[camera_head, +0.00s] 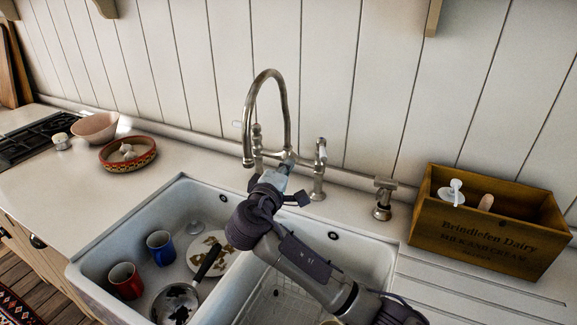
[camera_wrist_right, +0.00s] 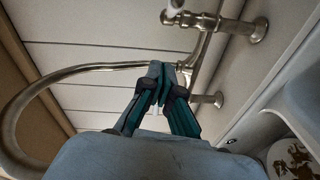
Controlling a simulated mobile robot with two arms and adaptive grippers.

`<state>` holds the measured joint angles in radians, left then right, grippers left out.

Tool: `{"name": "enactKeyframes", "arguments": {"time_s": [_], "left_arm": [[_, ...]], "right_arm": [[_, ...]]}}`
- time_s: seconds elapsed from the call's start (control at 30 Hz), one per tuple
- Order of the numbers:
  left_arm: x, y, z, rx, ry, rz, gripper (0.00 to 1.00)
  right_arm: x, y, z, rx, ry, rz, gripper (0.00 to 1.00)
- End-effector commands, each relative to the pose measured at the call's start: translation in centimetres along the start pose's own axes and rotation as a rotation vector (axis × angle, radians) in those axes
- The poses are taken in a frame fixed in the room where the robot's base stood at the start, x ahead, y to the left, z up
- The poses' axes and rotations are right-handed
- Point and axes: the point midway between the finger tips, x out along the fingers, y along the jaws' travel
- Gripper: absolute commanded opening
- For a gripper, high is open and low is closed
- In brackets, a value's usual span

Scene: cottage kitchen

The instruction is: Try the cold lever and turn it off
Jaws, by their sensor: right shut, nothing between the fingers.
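A brushed-metal bridge tap (camera_head: 265,80) with a tall curved spout stands behind the double sink. It has a left lever post (camera_head: 257,135) and a right lever post (camera_head: 320,165); no cold mark is readable. My right gripper (camera_head: 287,162) is shut and empty, in front of the tap's bridge between the posts. In the right wrist view, the gripper's closed tips (camera_wrist_right: 168,68) overlap the bridge, so contact cannot be told. The right post (camera_wrist_right: 255,30) shows at the top there, its pale-tipped lever (camera_wrist_right: 175,8) apart from the fingers. No running water is visible. My left gripper is out of view.
The left basin holds a red mug (camera_head: 125,281), a blue mug (camera_head: 161,247), a stained plate (camera_head: 206,250) and a pan (camera_head: 176,302). A small metal fixture (camera_head: 383,198) and a wooden crate (camera_head: 485,238) stand right. The spout arches close by my right gripper.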

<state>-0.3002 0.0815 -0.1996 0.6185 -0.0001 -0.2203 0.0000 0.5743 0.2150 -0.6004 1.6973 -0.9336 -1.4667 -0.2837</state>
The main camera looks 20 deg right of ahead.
Motion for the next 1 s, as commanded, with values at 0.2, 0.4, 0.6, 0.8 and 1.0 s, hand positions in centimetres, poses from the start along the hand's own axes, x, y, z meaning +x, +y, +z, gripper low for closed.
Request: {"name": "enactKeyframes", "arguments": {"time_s": [0.2, 0.4, 0.6, 0.8, 1.0], "left_arm": [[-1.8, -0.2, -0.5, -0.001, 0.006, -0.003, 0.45], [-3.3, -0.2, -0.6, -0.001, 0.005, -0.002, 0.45], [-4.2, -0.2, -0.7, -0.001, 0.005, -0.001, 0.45], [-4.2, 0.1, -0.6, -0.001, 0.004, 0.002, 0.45], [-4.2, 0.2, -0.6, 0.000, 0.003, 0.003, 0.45]], "right_arm": [[5.0, 0.4, 0.0, -0.004, -0.004, 0.001, 0.00], [7.8, 0.3, 1.3, -0.004, -0.001, -0.001, 0.00], [8.2, 0.1, 3.4, -0.001, 0.000, -0.001, 0.00], [8.3, -0.1, 3.9, 0.001, 0.001, -0.002, 0.00], [8.3, -0.1, 3.9, 0.001, 0.001, -0.002, 0.00]]}}
